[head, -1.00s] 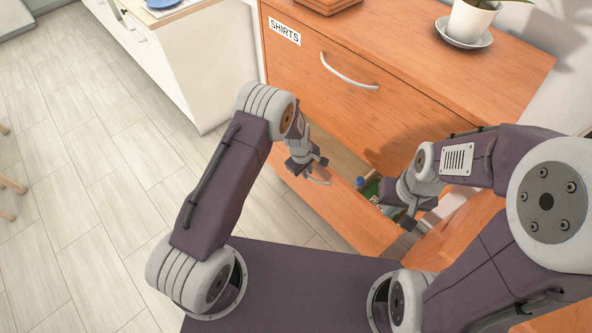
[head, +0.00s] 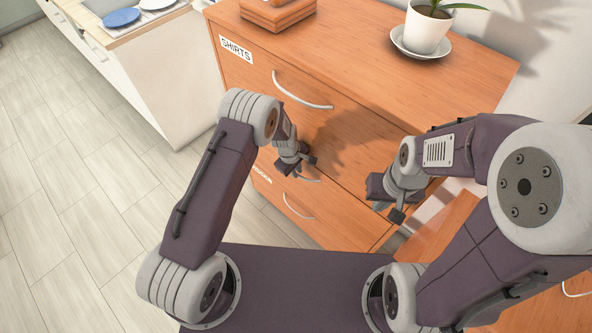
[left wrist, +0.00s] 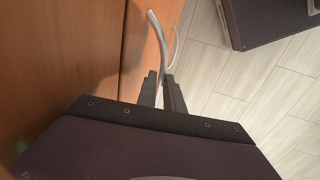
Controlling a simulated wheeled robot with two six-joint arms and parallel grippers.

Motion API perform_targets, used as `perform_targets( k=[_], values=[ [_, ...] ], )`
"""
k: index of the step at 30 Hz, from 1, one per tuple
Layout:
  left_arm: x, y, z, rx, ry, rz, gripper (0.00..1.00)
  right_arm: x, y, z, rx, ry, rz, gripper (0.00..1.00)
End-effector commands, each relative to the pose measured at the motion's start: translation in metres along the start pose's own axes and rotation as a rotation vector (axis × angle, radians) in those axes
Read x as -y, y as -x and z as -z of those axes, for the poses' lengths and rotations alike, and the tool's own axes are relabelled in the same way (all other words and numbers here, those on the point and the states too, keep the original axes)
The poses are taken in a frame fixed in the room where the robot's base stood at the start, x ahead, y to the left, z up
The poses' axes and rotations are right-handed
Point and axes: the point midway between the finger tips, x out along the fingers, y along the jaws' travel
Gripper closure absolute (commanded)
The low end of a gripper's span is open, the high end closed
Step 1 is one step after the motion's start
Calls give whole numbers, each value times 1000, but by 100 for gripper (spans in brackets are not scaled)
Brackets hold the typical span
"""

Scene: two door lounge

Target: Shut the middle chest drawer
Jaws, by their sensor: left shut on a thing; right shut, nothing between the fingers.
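The chest (head: 420,100) is orange-brown wood, with a top drawer labelled SHIRTS (head: 237,49). The middle drawer (head: 335,200) lies below it, its front looking flush or nearly flush with the chest, with no opening visible. My left gripper (head: 297,163) is shut on the middle drawer's curved pale handle (head: 310,179). In the left wrist view, the handle (left wrist: 157,35) runs between the fingertips (left wrist: 162,78). My right gripper (head: 386,198) is shut and empty, close to the right part of the chest front; whether it touches cannot be told.
A bottom drawer with its own handle (head: 297,207) looks shut. A potted plant (head: 427,28) on a saucer and a wooden box (head: 277,12) stand on the chest. A white counter (head: 150,80) stands at the left. The floor (head: 60,200) at left is clear.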

Motion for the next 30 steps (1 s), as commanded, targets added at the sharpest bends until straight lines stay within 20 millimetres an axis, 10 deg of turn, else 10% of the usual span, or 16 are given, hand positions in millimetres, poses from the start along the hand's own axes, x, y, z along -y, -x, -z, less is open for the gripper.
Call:
perform_targets(
  k=[4, 7, 17, 30],
  values=[
    [1, 0, 0, 0, 0, 1, 100, 0, 0, 0, 0, 0, 0, 100],
    [1, 0, 0, 0, 0, 2, 67, 0, 0, 0, 0, 0, 0, 100],
    [0, 3, 0, 0, 0, 1, 67, 0, 0, 0, 0, 0, 0, 100],
    [0, 77, 0, -1, -1, -1, 67, 0, -1, 0, 0, 0, 0, 100]
  ],
)
